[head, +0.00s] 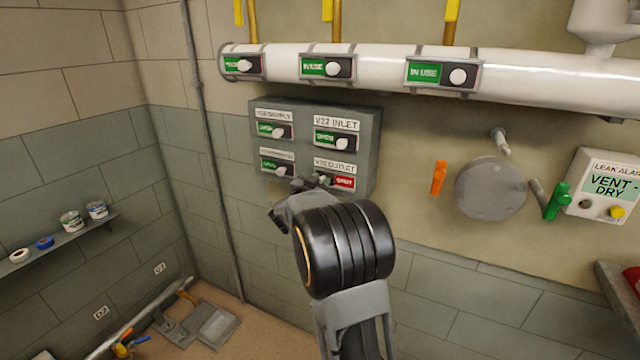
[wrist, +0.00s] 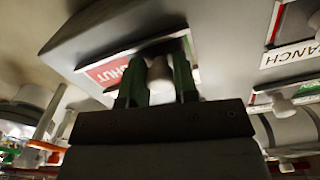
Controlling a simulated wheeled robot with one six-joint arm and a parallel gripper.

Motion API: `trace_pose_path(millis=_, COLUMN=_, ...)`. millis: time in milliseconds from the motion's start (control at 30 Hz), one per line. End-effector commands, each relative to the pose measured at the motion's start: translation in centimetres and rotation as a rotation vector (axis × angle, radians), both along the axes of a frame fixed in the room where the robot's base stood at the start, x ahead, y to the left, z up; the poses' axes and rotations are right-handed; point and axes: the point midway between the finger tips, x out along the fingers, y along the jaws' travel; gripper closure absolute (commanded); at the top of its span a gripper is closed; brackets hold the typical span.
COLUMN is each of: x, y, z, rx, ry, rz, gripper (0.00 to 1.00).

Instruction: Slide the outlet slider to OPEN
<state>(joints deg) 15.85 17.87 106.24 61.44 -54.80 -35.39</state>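The grey valve panel (head: 373,140) carries labelled sliders. The V22 OUTLET slider is at its lower right, with a red SHUT plate (head: 345,183) showing right of its knob. The wrist view shows the same red plate (wrist: 108,72) and the pale outlet knob (wrist: 160,72). My gripper (wrist: 159,80) has its two green fingers on either side of this knob, with no clear gap, so it looks shut on it. In the head view my gripper (head: 305,187) is at the panel's lower edge, and my wrist hides part of it.
The other panel sliders, such as V22 INLET (head: 336,139), show green plates. Above runs a white pipe (head: 530,75) with IN USE sliders. To the right are an orange handle (head: 439,177), a round grey cover (head: 490,189), a green handle (head: 557,201) and a leak alarm box (head: 605,187).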

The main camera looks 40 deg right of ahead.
Motion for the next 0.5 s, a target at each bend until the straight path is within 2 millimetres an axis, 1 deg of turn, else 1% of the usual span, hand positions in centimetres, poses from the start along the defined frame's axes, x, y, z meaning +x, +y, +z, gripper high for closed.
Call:
trace_pose_path(millis=33, x=0.0, y=0.01, z=0.0, rx=0.0, ry=0.0, rz=0.0, gripper=0.8)
trace_pose_path(millis=233, x=-0.01, y=0.01, z=0.01, rx=0.0, ry=0.0, rz=0.0, gripper=0.99)
trace_pose_path(millis=433, x=-0.01, y=0.01, z=0.01, rx=0.0, ry=0.0, rz=0.0, gripper=1.0)
trace_pose_path(millis=500, x=-0.36, y=-0.22, z=0.0, rx=-0.001, ry=0.0, rz=-0.001, gripper=1.0)
